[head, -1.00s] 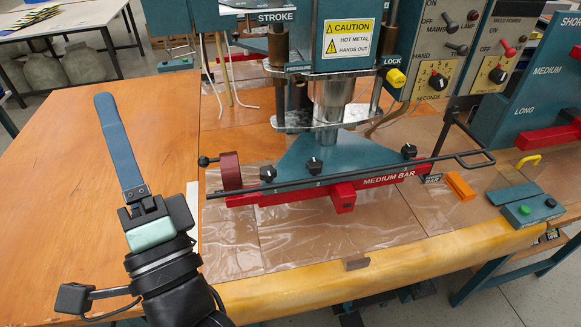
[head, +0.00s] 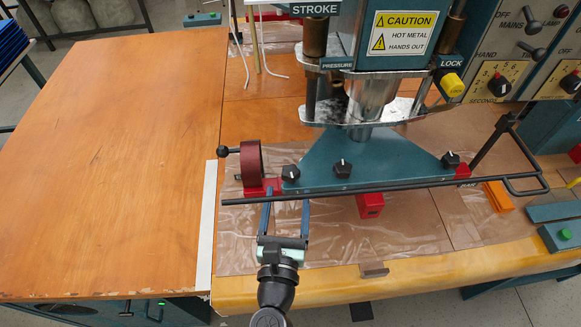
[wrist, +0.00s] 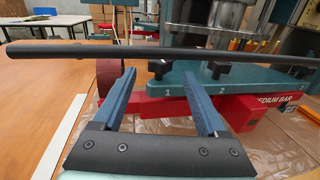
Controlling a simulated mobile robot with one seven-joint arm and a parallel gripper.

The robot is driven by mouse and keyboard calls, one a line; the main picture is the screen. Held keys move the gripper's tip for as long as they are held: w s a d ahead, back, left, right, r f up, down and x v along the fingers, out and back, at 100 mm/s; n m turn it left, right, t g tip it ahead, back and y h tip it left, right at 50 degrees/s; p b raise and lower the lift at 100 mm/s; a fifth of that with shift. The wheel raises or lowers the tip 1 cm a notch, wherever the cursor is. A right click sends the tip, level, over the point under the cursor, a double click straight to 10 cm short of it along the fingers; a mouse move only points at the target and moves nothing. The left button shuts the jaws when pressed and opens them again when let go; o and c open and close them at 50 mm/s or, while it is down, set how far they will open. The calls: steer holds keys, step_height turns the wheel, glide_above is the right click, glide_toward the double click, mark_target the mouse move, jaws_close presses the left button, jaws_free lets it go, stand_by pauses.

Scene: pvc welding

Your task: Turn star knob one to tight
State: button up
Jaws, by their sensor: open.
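Star knob one (head: 291,173) is the black knob at the left end of the teal plate in the head view. In the wrist view it (wrist: 160,68) stands above a white "1", just beyond the fingertips. A white mark shows on its top in the head view; its tightness cannot be told. My gripper (head: 286,205) is open and empty, its two long blue fingers pointing at the plate on the near side of the black rod. In the wrist view my gripper (wrist: 160,80) has a finger to either side of the knob's line, apart from it.
The long black rod (head: 400,191) crosses between my gripper and the knobs. Two more black knobs, a middle one (head: 342,167) and a right one (head: 450,160), sit on the plate. A dark red roll (head: 250,160) stands left. The wooden table (head: 110,160) is clear at left.

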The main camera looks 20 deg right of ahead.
mark_target(289, 180)
steer(key=x, duration=0.6)
steer(key=shift+w+d, duration=0.2)
steer(key=shift+w, duration=0.15)
jaws_close()
